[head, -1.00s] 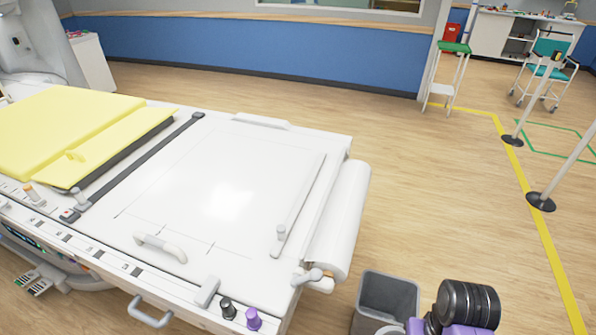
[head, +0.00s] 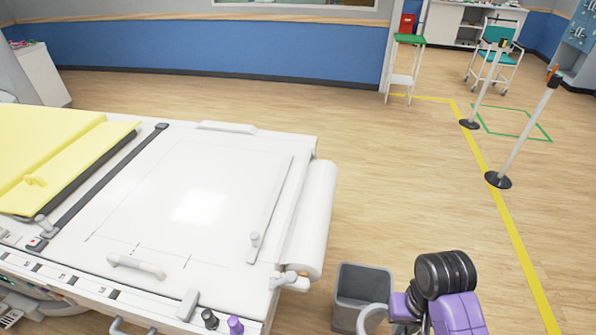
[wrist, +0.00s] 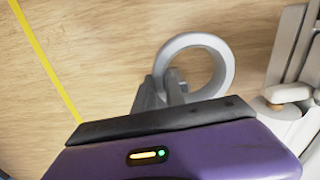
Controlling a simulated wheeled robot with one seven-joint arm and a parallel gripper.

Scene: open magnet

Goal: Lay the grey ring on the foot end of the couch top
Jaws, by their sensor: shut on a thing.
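The grey ring (wrist: 228,75) is held upright in my gripper (wrist: 168,94) in the wrist view. The fingers close on its lower left side, and its hole shows floor behind it. In the head view the ring (head: 363,315) shows in part at the bottom edge, in front of the grey bin, beside my gripper (head: 390,312). The couch top (head: 185,205) is white and flat, left of my gripper. Its outlined bare end lies near the white paper roll. The couch's edge also shows at the right of the wrist view (wrist: 285,60).
A yellow pad (head: 45,150) covers the couch's far left part. A white handle (head: 137,266), a thin rail (head: 272,205) and the paper roll (head: 312,220) border the bare area. A grey bin (head: 362,285) stands beside the couch. Posts (head: 525,135) stand at the right.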

